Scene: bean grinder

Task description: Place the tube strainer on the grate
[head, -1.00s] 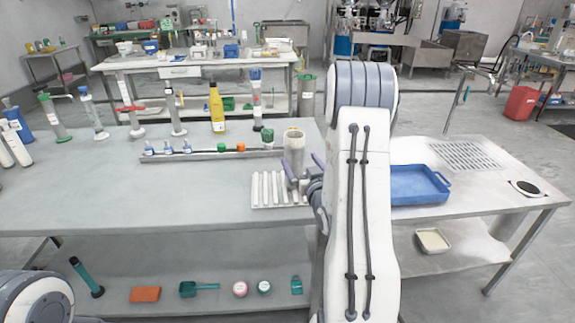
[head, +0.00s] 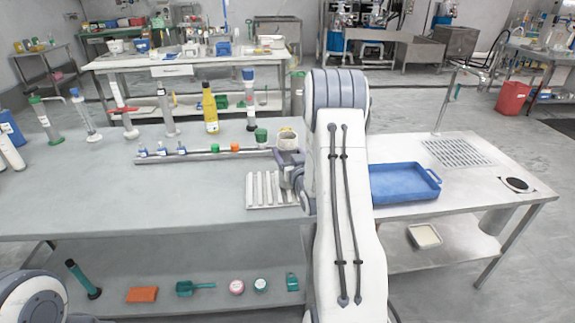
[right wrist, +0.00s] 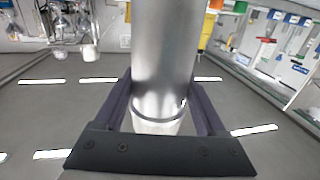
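A metal tube (head: 287,134) with an open, pale rim stands upright on the left table, and I take it to be the tube strainer. My right gripper (head: 288,158) is level with its upper part. In the right wrist view the steel tube (right wrist: 165,60) stands between the two dark fingers (right wrist: 160,92), one on each side. The fingertips are close to its wall; I cannot tell whether they press on it. A slotted metal grate (head: 458,152) is set in the right table and is bare. My left gripper is out of view.
A blue tray (head: 404,183) lies on the right table, between my right arm and the grate. A ribbed white rack (head: 266,190) is just in front of the tube. A green-capped jar (head: 261,137) and a yellow bottle (head: 210,112) stand to its left.

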